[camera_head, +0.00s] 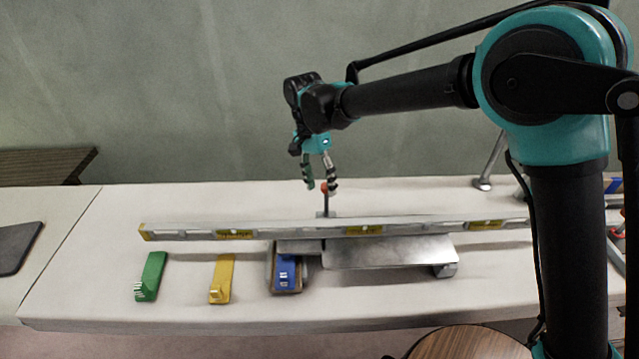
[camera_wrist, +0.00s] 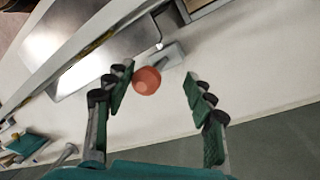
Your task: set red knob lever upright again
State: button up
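The red knob lever (camera_head: 325,187) is on the white bench behind the long level; its dark stem looks near upright in the head view, though its exact tilt is hard to tell. In the wrist view the round red knob (camera_wrist: 147,81) lies between my fingers, nearer the left finger and close to its tip. A grey base plate (camera_wrist: 172,56) shows beside it. My gripper (camera_head: 321,188) is open, pointing down at the knob, and it also shows in the wrist view (camera_wrist: 158,82). Whether a finger touches the knob is not clear.
A long spirit level (camera_head: 290,231) lies in front of the lever, across a metal plate (camera_head: 390,252). In front are a green wedge (camera_head: 151,276), a yellow wedge (camera_head: 222,278) and a blue piece (camera_head: 288,271) in a brown holder. A wall stands close behind.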

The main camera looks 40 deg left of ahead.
dwell(0.4)
jog(key=shift+w+r, duration=0.1)
jog(key=shift+r, duration=0.1)
jog(key=v, duration=1.1)
jog(key=shift+r, duration=0.3)
